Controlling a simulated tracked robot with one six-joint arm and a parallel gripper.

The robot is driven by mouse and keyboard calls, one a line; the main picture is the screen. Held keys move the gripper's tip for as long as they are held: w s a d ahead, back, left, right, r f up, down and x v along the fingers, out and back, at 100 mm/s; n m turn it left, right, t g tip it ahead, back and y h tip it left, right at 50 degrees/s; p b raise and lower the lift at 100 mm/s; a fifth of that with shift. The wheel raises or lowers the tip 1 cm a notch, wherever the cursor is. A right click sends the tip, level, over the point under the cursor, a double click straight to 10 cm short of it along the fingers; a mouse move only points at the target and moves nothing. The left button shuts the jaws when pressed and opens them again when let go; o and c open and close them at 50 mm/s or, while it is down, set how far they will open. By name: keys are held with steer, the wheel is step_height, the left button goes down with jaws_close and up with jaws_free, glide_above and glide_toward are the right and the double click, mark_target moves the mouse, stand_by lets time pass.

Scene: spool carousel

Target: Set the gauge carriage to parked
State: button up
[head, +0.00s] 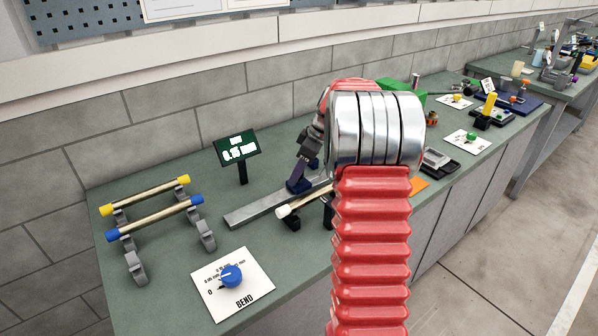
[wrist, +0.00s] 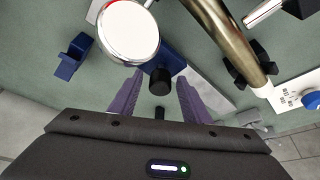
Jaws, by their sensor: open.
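The gauge carriage (head: 298,187) is a dark blue block on a long grey rail (head: 252,209). In the wrist view the carriage (wrist: 178,56) carries a round white dial gauge (wrist: 130,32) with a silver rim and a black knob (wrist: 160,81). My gripper (wrist: 157,94) has two purple fingers, open, on either side of the view just short of the knob, which shows between their tips. I cannot tell whether they touch it. In the head view my gripper (head: 305,176) is right above the carriage, and my arm hides the rail's right part.
A brass rod (head: 308,203) with a white end lies close in front of the rail on black supports. A small blue bracket (wrist: 71,57) is left of the gauge. A green sign (head: 238,148) stands behind the rail. A blue-knob card (head: 232,283) lies in front.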

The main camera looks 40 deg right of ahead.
jaws_close()
stand_by(0.5)
